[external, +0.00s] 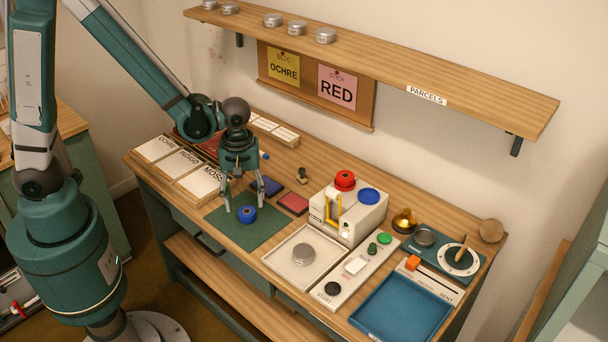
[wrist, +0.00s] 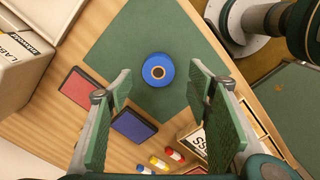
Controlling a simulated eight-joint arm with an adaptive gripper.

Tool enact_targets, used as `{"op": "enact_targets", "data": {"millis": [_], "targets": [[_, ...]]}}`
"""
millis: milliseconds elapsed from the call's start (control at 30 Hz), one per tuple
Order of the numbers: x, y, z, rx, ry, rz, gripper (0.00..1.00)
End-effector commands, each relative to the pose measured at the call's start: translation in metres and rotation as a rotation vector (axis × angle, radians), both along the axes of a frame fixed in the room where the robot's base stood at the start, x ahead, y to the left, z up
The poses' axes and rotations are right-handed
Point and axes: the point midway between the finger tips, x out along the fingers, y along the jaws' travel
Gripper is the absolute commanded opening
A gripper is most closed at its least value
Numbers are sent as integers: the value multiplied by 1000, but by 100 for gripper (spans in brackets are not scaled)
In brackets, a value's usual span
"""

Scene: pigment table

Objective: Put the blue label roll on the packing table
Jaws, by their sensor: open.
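The blue label roll (external: 247,215) lies flat on the green mat (external: 222,226) on the wooden workbench. In the wrist view the blue label roll (wrist: 157,58) shows its dark centre hole, with bare green mat around it. My gripper (external: 246,199) is open and points down just above the roll. In the wrist view my gripper (wrist: 160,93) has one finger on each side, the roll lying between and slightly beyond the fingertips. I see no contact with the roll. No surface is marked as the packing table; I cannot tell which one it is.
Red (external: 292,203) and blue (external: 267,187) ink pads lie beside the mat. Labelled boxes (external: 180,164) stand to its left. A white label machine (external: 350,218), a white tray (external: 288,268) and a blue tray (external: 400,307) stand to the right. Another table (external: 72,122) stands at the left.

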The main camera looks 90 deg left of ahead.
Motion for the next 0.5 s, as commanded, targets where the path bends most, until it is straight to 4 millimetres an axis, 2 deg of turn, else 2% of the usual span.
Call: {"op": "enact_targets", "data": {"millis": [500], "targets": [[3, 2, -41, 0, 0, 0, 50]]}}
